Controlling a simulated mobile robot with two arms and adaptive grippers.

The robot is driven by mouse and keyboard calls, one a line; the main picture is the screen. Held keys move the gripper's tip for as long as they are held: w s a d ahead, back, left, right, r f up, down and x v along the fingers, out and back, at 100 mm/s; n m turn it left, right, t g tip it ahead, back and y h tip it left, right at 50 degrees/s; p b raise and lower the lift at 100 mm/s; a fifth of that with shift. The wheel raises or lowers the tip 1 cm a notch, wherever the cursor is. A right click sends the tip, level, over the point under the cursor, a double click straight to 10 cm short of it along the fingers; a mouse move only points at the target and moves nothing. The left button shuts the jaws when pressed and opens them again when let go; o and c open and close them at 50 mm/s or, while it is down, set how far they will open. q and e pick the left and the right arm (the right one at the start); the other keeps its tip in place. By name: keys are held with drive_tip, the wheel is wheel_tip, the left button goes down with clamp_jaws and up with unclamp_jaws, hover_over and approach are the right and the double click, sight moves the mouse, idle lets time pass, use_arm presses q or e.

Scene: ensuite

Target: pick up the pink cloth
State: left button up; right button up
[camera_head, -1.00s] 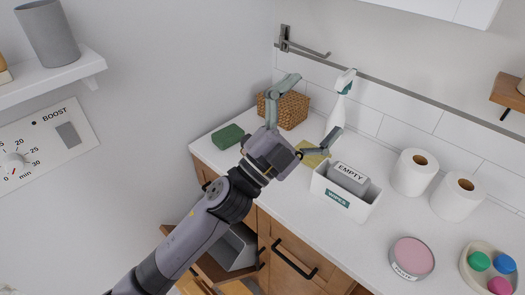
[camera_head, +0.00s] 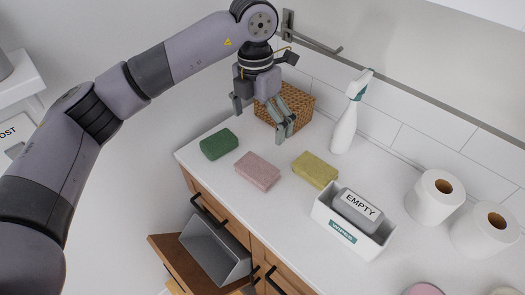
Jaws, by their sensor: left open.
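The pink cloth (camera_head: 257,171) looks like a thick, sponge-like block and lies flat on the white counter. It sits between a green block (camera_head: 219,144) and a yellow block (camera_head: 315,169), apart from both. My left gripper (camera_head: 262,118) is open and empty, pointing down above the back of the counter, in front of the wicker basket. In the picture it is above the pink cloth and not touching it. My right gripper is not in view.
A wicker basket (camera_head: 297,104) and a white spray bottle (camera_head: 344,128) stand at the back. A white box (camera_head: 323,214) holds a grey pack labelled EMPTY (camera_head: 357,209). Paper rolls (camera_head: 434,196) stand at right. A drawer (camera_head: 172,262) below is open.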

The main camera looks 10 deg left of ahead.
use_arm(q)
drive_tip(key=a, duration=0.1)
drive_tip(key=p, duration=0.4)
hover_over(256, 168)
drive_tip(key=shift+y, duration=0.3)
drive_tip(key=f, duration=1)
drive_tip(key=shift+s+f, duration=0.2)
drive_tip(key=shift+f, duration=0.05)
drive_tip(key=shift+s+d+f, duration=0.1)
drive_tip(key=shift+f, duration=0.25)
drive_tip(key=f, duration=0.1)
drive_tip(key=f+p, duration=0.1)
drive_tip(key=f, duration=0.1)
drive_tip(key=f+p, duration=0.1)
drive_tip(key=shift+w+f, duration=0.3)
drive_tip(key=shift+f, duration=0.2)
drive_tip(key=shift+c, duration=0.4)
